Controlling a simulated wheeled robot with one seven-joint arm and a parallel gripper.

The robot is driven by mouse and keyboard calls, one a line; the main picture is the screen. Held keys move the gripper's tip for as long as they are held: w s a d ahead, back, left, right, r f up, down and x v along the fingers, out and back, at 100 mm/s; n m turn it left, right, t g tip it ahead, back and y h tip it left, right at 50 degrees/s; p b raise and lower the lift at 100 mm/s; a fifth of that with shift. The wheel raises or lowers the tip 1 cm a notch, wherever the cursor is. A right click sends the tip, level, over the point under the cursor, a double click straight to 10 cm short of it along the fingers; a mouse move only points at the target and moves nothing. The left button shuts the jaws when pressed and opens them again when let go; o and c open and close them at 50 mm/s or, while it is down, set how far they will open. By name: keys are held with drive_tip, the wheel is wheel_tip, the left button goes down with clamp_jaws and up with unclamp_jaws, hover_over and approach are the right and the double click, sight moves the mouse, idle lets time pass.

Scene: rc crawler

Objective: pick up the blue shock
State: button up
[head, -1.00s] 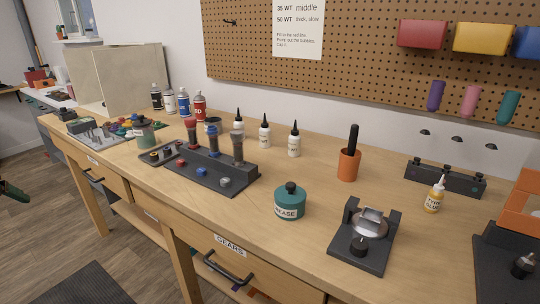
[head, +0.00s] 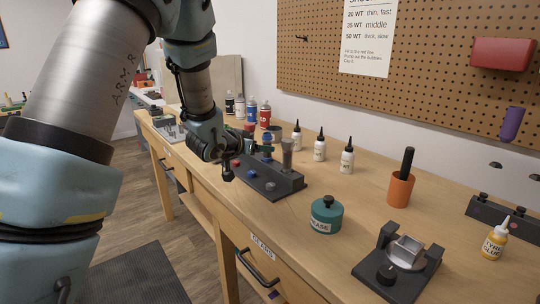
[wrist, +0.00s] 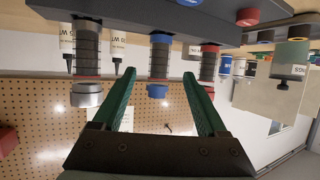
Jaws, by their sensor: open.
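The blue shock (head: 267,137) stands upright in the dark stand (head: 285,187) on the workbench, its blue top showing above my gripper. In the wrist view, which is upside down, the blue shock (wrist: 158,62) is in the middle with its blue cap lower in the picture. My gripper (wrist: 159,76) is open, its green fingers to either side of the blue shock. I cannot tell how far the tips reach past it, and no contact shows. In the head view my gripper (head: 262,148) is level with the shock's upper part, and its far finger is partly hidden.
The grey shock (wrist: 86,62) and red shock (wrist: 208,64) stand close on either side of the blue one. White bottles (head: 320,146) are behind the stand. A green grease jar (head: 326,215) and orange cup (head: 400,189) are to the right, with bare bench between.

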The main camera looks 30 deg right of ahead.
sight(266, 161)
drive_tip(key=p+x, duration=0.2)
drive_tip(key=x, duration=0.2)
drive_tip(key=shift+d+r, duration=0.15)
drive_tip(key=shift+d, duration=0.1)
drive_tip(key=shift+w+d+f+p, duration=0.3)
drive_tip(key=shift+w+d+f, duration=0.05)
drive_tip(key=shift+d, duration=0.05)
drive_tip(key=shift+c, duration=0.2)
clamp_jaws()
